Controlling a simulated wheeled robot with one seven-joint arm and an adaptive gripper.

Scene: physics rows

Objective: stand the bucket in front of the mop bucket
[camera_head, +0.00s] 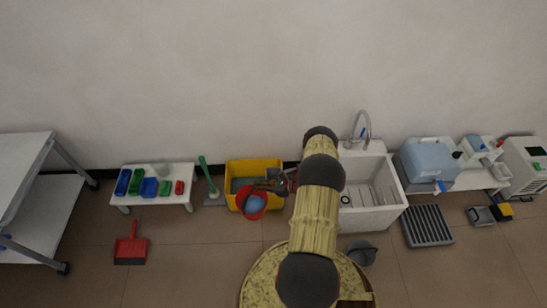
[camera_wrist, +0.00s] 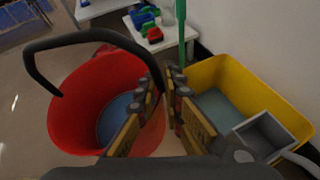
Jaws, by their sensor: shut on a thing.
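A red bucket (camera_head: 252,216) with a black handle and a blue inner bottom overlaps the front edge of the yellow mop bucket (camera_head: 273,164) in the head view. My gripper (camera_head: 266,186) is shut on the red bucket's rim. In the wrist view the fingers (camera_wrist: 164,92) pinch the wall of the red bucket (camera_wrist: 72,115), which fills the left side. The yellow mop bucket (camera_wrist: 228,73), with a grey wringer (camera_wrist: 264,133), lies to the right. I cannot tell whether the red bucket touches the floor.
A low white bench (camera_head: 152,204) with coloured bins stands left, beside a green-handled brush (camera_head: 207,176). A red dustpan (camera_head: 131,247) lies on the floor. A white sink (camera_head: 370,218) stands right, with a grey bucket (camera_head: 362,253) before it.

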